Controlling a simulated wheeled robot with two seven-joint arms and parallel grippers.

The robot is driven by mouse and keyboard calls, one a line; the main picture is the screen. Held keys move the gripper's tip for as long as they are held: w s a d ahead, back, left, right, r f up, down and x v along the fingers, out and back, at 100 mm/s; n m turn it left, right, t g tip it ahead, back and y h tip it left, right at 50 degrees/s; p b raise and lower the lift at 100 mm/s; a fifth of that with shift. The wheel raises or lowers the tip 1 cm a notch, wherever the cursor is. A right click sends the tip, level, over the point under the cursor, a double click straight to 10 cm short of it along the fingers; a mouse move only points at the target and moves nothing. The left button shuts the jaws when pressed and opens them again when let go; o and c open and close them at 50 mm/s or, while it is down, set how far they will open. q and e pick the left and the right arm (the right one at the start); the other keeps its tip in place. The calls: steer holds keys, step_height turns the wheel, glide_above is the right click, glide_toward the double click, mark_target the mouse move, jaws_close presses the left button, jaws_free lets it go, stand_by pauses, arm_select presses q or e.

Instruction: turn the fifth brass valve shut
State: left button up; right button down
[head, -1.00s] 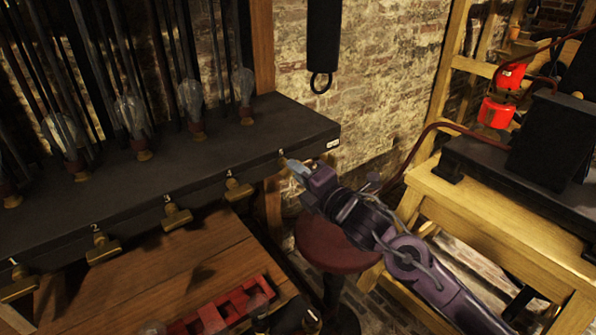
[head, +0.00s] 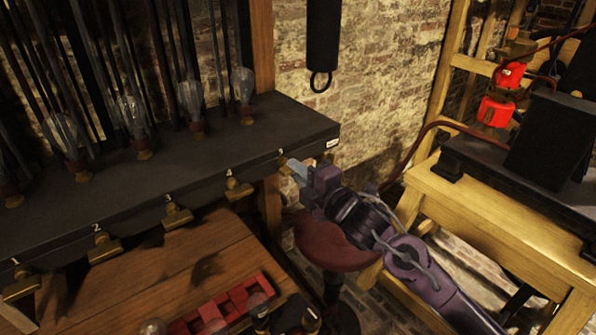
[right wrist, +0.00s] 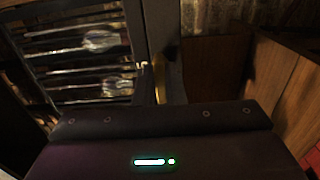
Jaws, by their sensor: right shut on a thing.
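The fifth brass valve (head: 283,163) is at the right end of the dark bench front, under the number 5. My right gripper (head: 291,167) reaches it from the right and is shut on it, covering most of it in the head view. In the right wrist view, a narrow strip of the brass handle (right wrist: 160,78) shows beyond the gripper body, upright in that picture. The fingertips are hard to make out there. The fourth brass valve (head: 238,188) is to the left with its handle crosswise. My left gripper is not in view.
More brass valves, such as the third (head: 177,215), line the bench front. Glass bulbs (head: 191,100) stand on the dark bench top (head: 235,145). A round red stool (head: 330,245) is below my right arm. A wooden table (head: 165,262) holds a red rack (head: 235,300).

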steer(key=c, duration=1.5)
jaws_free()
steer(key=b+v, duration=0.2)
steer(key=v, duration=0.6)
steer(key=shift+w+f, duration=0.1)
